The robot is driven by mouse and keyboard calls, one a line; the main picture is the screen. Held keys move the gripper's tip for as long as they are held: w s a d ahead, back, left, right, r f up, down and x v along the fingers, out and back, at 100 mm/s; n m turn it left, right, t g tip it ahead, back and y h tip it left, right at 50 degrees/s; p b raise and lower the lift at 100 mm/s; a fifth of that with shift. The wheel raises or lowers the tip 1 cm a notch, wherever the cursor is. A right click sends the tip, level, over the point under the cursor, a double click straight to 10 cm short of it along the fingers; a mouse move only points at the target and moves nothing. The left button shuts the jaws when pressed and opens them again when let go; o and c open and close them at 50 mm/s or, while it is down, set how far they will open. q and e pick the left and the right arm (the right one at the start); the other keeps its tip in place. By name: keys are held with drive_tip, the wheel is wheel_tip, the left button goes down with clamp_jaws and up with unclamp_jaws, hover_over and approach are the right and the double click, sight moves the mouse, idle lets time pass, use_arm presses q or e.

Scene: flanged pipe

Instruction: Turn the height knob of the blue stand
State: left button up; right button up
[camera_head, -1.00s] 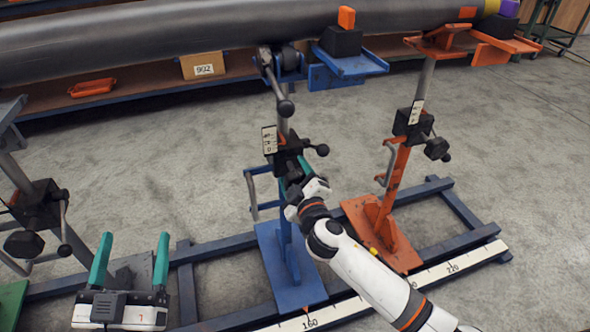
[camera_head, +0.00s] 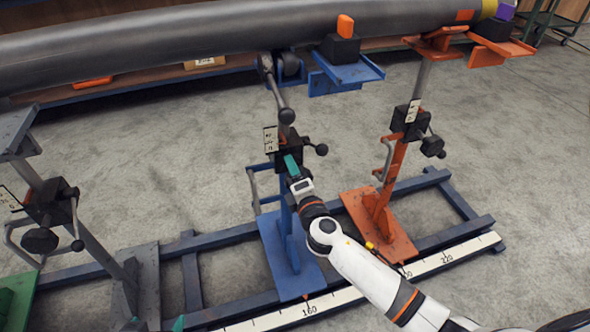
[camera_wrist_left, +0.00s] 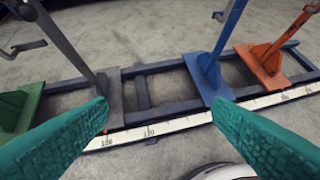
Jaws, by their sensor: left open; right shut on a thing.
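The blue stand (camera_head: 285,255) stands upright mid-frame in the head view, with a black clamp block, a scale plate and ball-ended handles on its post. My right gripper (camera_head: 291,163) is at the front of that block, shut on the height knob, which its fingers and hand hide. In the left wrist view the blue stand (camera_wrist_left: 213,75) shows right of centre. My left gripper (camera_wrist_left: 160,106) is open and empty in that view, fingers wide apart above the floor rail.
A grey pipe (camera_head: 180,40) lies across the stands. An orange stand (camera_head: 385,225) is close to the right, and a grey stand (camera_head: 100,245) is to the left. A blue floor frame with a white ruler (camera_head: 350,292) runs below. Bare floor lies behind.

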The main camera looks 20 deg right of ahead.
use_arm(q)
drive_tip(key=s+a+f+g+y+p, duration=0.1)
drive_tip(key=s+a+f+g, duration=0.1)
drive_tip(key=s, duration=0.3)
drive_tip(key=shift+s+f+g, duration=0.15)
drive_tip(key=shift+s+g, duration=0.2)
drive_tip(key=shift+g, duration=0.55)
use_arm(e)
drive_tip(key=shift+f+n, duration=0.15)
drive_tip(key=shift+n, duration=1.65)
drive_tip(key=o, duration=1)
use_arm(q)
drive_tip(key=shift+s+a+f+g+p, duration=0.1)
drive_tip(key=shift+s+a+g+p, duration=0.2)
drive_tip(key=shift+s, duration=0.35)
drive_tip(key=shift+s+f+g+p, duration=0.1)
drive_tip(key=shift+s+g, duration=0.3)
drive_tip(key=shift+s, duration=0.2)
use_arm(e)
drive_tip(key=s, duration=1.2)
drive_tip(key=shift+d, duration=0.15)
